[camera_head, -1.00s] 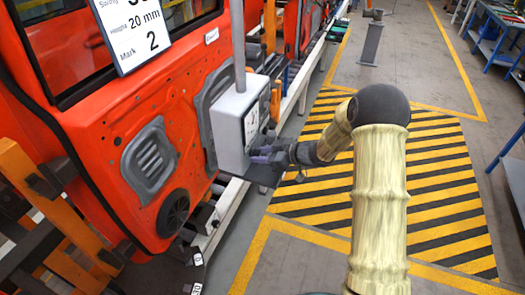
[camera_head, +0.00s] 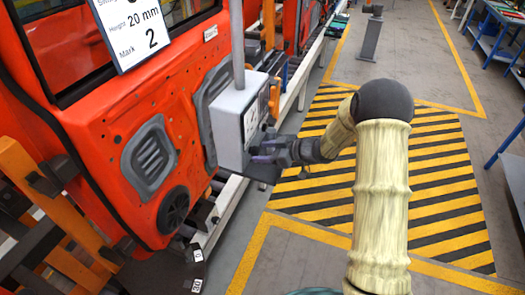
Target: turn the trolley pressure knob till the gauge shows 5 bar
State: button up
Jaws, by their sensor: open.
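The trolley's grey box (camera_head: 232,118) stands on a grey pole beside the orange-red door. Its white front panel (camera_head: 252,116) faces right, toward my arm. My gripper (camera_head: 262,158) is at the lower part of that panel, with its fingers open and pointing at the box. The pressure knob is hidden by my gripper or too small to make out. The gauge is seen so edge-on that its reading cannot be told. I cannot tell whether the fingers touch the knob.
The orange-red door (camera_head: 100,150) fills the left, with a paper sign (camera_head: 132,28) reading 20 mm, Mark 2. Yellow-black floor hatching (camera_head: 440,185) lies to the right and is clear. A grey post (camera_head: 371,38) stands farther back. Blue workbenches (camera_head: 500,45) line the far right.

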jog(key=p+v, duration=0.1)
jog(key=v, duration=1.5)
jog(key=shift+r, duration=0.1)
jog(key=s+d+f+m+t+h+b, duration=0.1)
jog(key=d+f+m+t+h+b, duration=0.35)
jog(key=f+m+h+b, duration=0.45)
jog(key=s+f+m+g+h+b, duration=0.1)
jog(key=s+f+m+g+b, duration=0.1)
jog(key=s, duration=0.8)
jog(key=s+a+f+m+g+h+b, duration=0.1)
jog(key=s+f+g+b, duration=0.3)
jog(key=s, duration=0.6)
jog(key=shift+a+f+m+g+h+b, duration=0.35)
jog(key=shift+m+g+h+b, duration=0.25)
jog(key=shift+m+b, duration=0.35)
